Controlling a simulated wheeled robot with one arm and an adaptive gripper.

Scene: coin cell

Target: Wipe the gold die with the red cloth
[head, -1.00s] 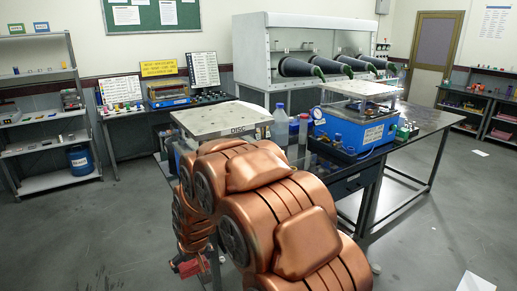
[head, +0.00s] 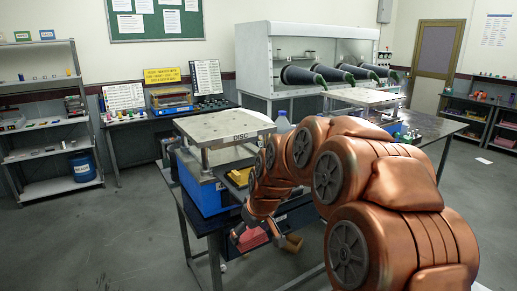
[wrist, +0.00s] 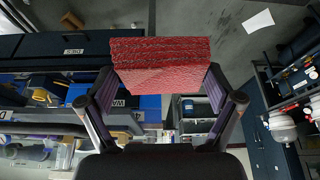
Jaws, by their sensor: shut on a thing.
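The red cloth (wrist: 160,62) is a thick, textured pad between the two fingers of my gripper (wrist: 160,78) in the wrist view. My gripper is shut on it. In the head view the cloth (head: 252,238) shows as a small red patch by my gripper (head: 243,232), low in front of the bench marked DISC. A yellow-gold block (head: 239,177) sits beside the blue press under the DISC plate, partly behind my arm. I cannot tell for sure whether it is the gold die. My gripper is apart from it, lower and nearer.
The DISC plate (head: 222,127) stands on posts over a blue press (head: 208,194) on the dark bench. A brownish-gold object (head: 292,242) shows below my arm. Shelves (head: 45,120) stand at the left, a glovebox (head: 305,60) behind. The floor at left is open.

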